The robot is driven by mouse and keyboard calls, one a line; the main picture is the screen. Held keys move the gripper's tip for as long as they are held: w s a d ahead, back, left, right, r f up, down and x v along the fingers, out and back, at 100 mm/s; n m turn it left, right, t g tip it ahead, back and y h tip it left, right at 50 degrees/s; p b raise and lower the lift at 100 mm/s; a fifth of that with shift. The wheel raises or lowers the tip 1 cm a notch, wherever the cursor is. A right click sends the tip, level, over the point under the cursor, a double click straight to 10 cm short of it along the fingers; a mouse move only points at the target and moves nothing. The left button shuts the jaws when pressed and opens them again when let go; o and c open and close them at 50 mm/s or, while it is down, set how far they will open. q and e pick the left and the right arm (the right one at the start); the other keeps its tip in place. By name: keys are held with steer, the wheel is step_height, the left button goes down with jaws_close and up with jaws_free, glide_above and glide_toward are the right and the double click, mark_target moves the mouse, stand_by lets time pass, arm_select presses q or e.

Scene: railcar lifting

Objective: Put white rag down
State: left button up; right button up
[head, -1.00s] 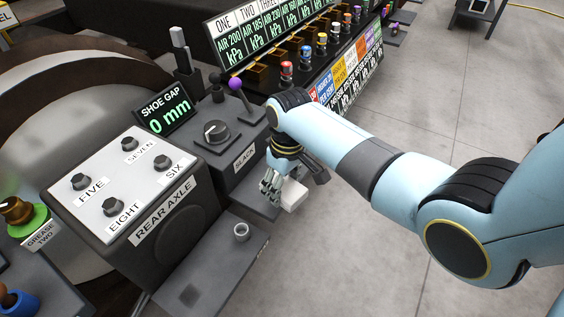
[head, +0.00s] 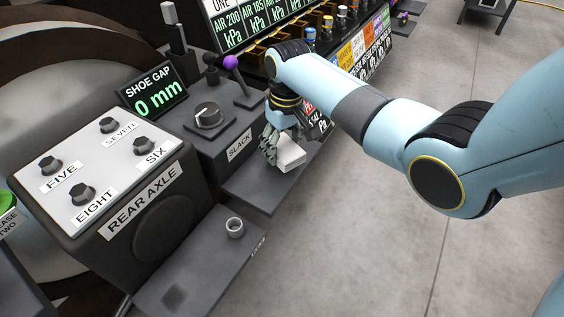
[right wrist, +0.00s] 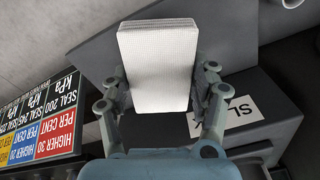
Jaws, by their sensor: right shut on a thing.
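The white rag (head: 291,155) is a folded, thick white block in the head view. It also shows in the right wrist view (right wrist: 157,65), with a fine woven texture, between the two fingers. My right gripper (head: 272,150) is shut on it, over the grey shelf (head: 243,190) below the SLACK panel. In the right wrist view my right gripper (right wrist: 160,85) has one finger on each side of the rag. I cannot tell whether the rag touches the shelf. My left gripper is not in view.
The SLACK box (head: 238,140) with its knob and purple-topped lever stands behind the gripper. The REAR AXLE box (head: 145,213) is at left. A small grey cup (head: 235,228) stands on the nearer shelf. Labelled panels (head: 355,45) lie behind my arm. Open floor is at right.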

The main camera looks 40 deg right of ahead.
mark_target(282, 158)
step_height(282, 158, down, 4)
steer(key=shift+w+f+b, duration=0.1)
steer(key=shift+f+b, duration=0.05)
steer(key=shift+b, duration=0.75)
steer(key=o, duration=1.6)
steer(key=shift+c, duration=0.2)
